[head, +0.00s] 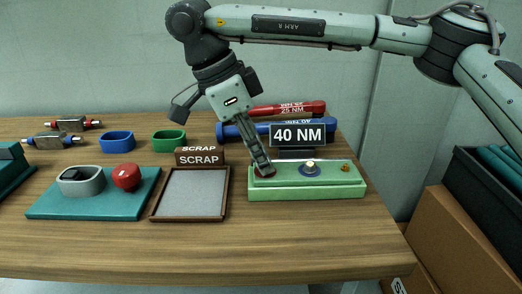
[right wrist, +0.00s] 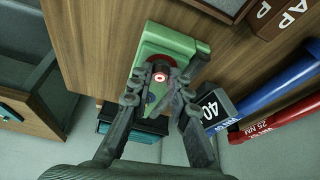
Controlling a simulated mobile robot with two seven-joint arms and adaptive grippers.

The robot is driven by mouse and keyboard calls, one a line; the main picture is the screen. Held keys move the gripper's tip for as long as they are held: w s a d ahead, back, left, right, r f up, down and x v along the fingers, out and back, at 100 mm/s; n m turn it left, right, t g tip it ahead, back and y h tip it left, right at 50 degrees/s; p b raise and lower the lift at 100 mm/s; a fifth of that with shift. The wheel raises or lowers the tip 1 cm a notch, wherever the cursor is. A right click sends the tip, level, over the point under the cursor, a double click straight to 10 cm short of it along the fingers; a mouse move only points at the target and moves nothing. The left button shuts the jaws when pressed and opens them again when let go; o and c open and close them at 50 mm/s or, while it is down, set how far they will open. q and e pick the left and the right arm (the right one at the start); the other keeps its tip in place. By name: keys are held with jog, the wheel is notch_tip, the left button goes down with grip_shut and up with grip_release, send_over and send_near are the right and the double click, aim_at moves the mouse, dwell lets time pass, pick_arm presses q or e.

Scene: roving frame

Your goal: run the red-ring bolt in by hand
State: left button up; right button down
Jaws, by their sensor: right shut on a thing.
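The green block (head: 335,185) sits on the wooden table in front of the 40 NM sign (head: 298,133). My right gripper (head: 264,169) points down at the block's left end. In the right wrist view its fingers (right wrist: 161,76) are shut on the red-ring bolt (right wrist: 160,77), with the red ring around it on the green block (right wrist: 165,40). In the head view the fingers mostly hide this bolt, and only a bit of dark red shows at its foot. A blue-ring bolt (head: 310,167) stands mid-block, and a small orange-brown piece (head: 345,168) is at its right. My left gripper is not in view.
A red 25 NM wrench (head: 290,109) and a blue wrench (head: 230,131) lie behind the block. The empty SCRAP tray (head: 190,211) is just left. A teal mat (head: 75,207) holds a grey holder and a red round thing (head: 126,177). The table front is clear.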

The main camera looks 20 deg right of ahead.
jog(key=shift+w+m+g, duration=0.1)
jog(key=shift+m+g, duration=0.3)
jog(key=shift+m, duration=0.6)
jog(key=m+g, duration=0.1)
jog(key=m, duration=0.1)
jog(key=shift+w+d+m+y, duration=0.1)
jog(key=shift+m+y, duration=0.3)
jog(key=m+g, duration=0.1)
jog(key=m, duration=0.2)
jog(key=m+y, duration=0.1)
jog(key=m, duration=0.2)
jog(key=shift+w+d+g+y, duration=0.15)
jog(key=shift+g+y, duration=0.15)
jog(key=shift+g, duration=0.1)
jog(key=m+y, duration=0.1)
jog(key=m, duration=0.3)
jog(key=m+y, duration=0.1)
jog(key=m, duration=0.1)
jog(key=shift+d+m+g+y, duration=0.25)
jog(key=shift+m+g+y, duration=0.05)
jog(key=m+y, duration=0.1)
jog(key=m, duration=0.4)
jog(key=shift+d+m+t+y, duration=0.2)
jog(key=shift+m+t+y, duration=0.1)
jog(key=shift+t+y, duration=0.1)
jog(key=c, duration=1.4)
grip_release()
jog(key=shift+c, duration=0.2)
